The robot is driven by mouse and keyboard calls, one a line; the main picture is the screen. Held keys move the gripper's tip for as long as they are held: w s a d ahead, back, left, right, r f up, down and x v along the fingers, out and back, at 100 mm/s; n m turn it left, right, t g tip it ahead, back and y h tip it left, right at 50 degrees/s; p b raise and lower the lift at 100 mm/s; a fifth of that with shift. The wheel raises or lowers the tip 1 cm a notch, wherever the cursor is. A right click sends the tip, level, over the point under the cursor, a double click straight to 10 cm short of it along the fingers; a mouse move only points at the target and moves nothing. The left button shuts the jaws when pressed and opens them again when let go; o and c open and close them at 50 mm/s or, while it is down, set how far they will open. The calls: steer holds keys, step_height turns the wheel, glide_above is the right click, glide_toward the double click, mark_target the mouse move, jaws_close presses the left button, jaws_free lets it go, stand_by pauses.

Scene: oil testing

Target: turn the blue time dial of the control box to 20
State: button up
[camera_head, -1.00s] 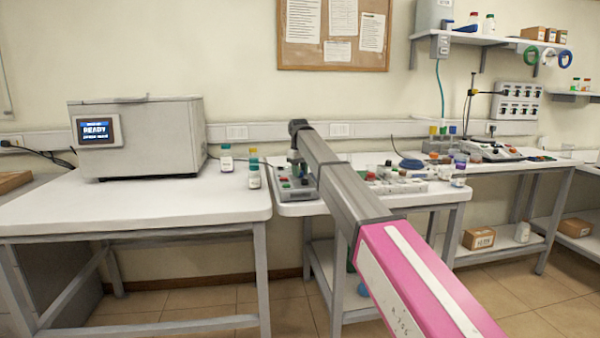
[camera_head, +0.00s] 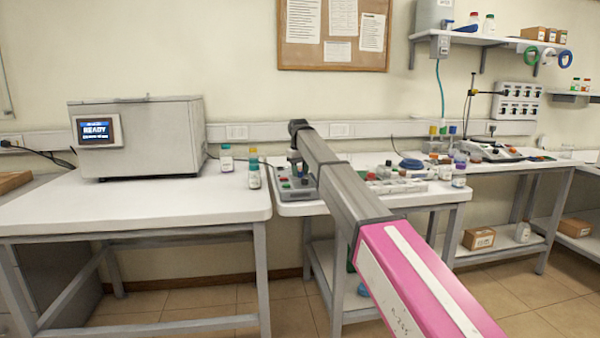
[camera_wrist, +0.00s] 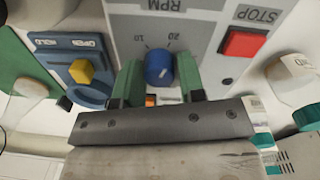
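The control box (camera_head: 297,189) stands on the middle table, partly hidden behind my arm. In the wrist view its grey face (camera_wrist: 205,20) fills the upper middle, with an upside-down "RPM" print. The round blue dial (camera_wrist: 158,67) sits below it. The numbers 10 and 20 show just above the dial, at left and right. My gripper (camera_wrist: 160,73) has its two green fingers on either side of the dial, close against its sides, and appears shut on it. Which number the dial's pale mark points to is not clear.
A red STOP button (camera_wrist: 242,43) is right of the dial. A blue device with a yellow knob (camera_wrist: 81,72) is at the left. Bottles (camera_head: 254,175) stand left of the box, and a white rack (camera_head: 395,186) is right of it.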

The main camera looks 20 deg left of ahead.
mark_target(299, 171)
steer(key=shift+o, duration=1.3)
step_height(299, 171, up, 11)
steer(key=shift+s+a, duration=0.15)
steer(key=shift+f, duration=0.1)
